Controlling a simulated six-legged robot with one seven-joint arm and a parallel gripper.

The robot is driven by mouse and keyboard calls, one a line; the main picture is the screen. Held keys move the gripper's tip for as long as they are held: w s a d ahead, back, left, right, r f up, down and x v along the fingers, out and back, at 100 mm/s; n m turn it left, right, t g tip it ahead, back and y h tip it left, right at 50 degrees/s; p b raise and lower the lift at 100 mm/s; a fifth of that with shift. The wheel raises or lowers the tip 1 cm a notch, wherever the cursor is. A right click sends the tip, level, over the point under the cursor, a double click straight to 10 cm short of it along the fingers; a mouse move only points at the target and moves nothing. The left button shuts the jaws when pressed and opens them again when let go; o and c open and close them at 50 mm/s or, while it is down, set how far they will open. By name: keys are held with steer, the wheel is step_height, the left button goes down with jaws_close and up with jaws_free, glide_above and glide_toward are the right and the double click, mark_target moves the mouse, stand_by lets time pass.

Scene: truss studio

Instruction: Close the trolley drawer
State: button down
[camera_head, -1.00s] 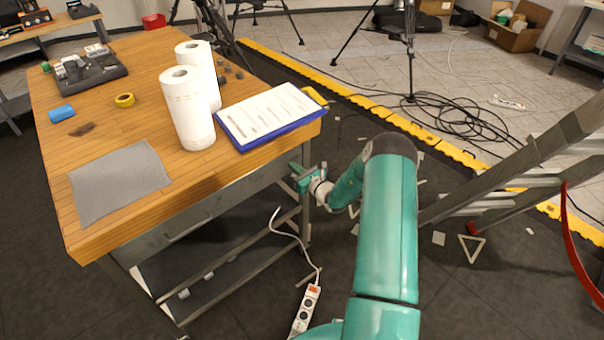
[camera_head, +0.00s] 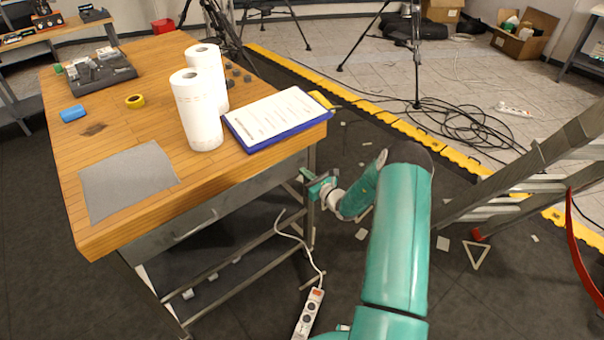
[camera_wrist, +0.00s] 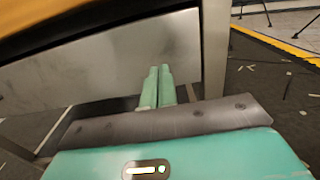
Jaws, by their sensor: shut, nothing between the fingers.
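The trolley (camera_head: 62,190) has a wooden top and grey metal legs. Its grey drawer front (camera_head: 235,200), with a slim handle (camera_head: 195,225), lies just below the top's near edge. I cannot tell how far the drawer stands out. My gripper (camera_head: 306,180) is at the right end of the drawer front, by the trolley's right leg. In the wrist view, my gripper's two green fingers (camera_wrist: 158,75) are together and empty, pointing at the lower right of the grey drawer front (camera_wrist: 110,62). Whether the tips touch it is unclear. The handle is out of the wrist view.
Two paper rolls (camera_head: 200,115) and a blue clipboard (camera_head: 275,118) stand or lie on the top. A trolley leg (camera_wrist: 215,45) is close right of my fingers. A power strip (camera_head: 309,313) lies on the floor below. A ladder (camera_head: 530,170) stands at the right.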

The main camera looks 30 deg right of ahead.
steer(key=v, duration=1.1)
steer(key=s+a+r+n+g+y, duration=0.35)
steer(key=a+r+n+g, duration=0.25)
steer(key=a+r+n, duration=0.45)
steer(key=s+a+r+n+g+y, duration=0.35)
steer(key=a+r+n+g, duration=0.35)
steer(key=a+r, duration=0.55)
steer(key=s+a+r+n+g+h, duration=0.1)
steer(key=s+a+r+n+h, duration=0.2)
steer(key=s+n, duration=0.25)
steer(key=s+a+r+n+g+h, duration=0.1)
steer(key=s+a+r+n+h, duration=0.1)
steer(key=s+a+n, duration=0.35)
steer(key=s+d+r+n+t+h, duration=0.1)
steer(key=s+d+r+n+h, duration=0.1)
steer(key=s, duration=0.4)
steer(key=s+d+r+n+t+h, duration=0.2)
steer(key=s+r+n+h, duration=0.1)
steer(key=s+r, duration=0.1)
steer(key=shift+s+d+r+h, duration=0.3)
steer(key=shift+s+d+h, duration=0.1)
steer(key=shift+s, duration=0.45)
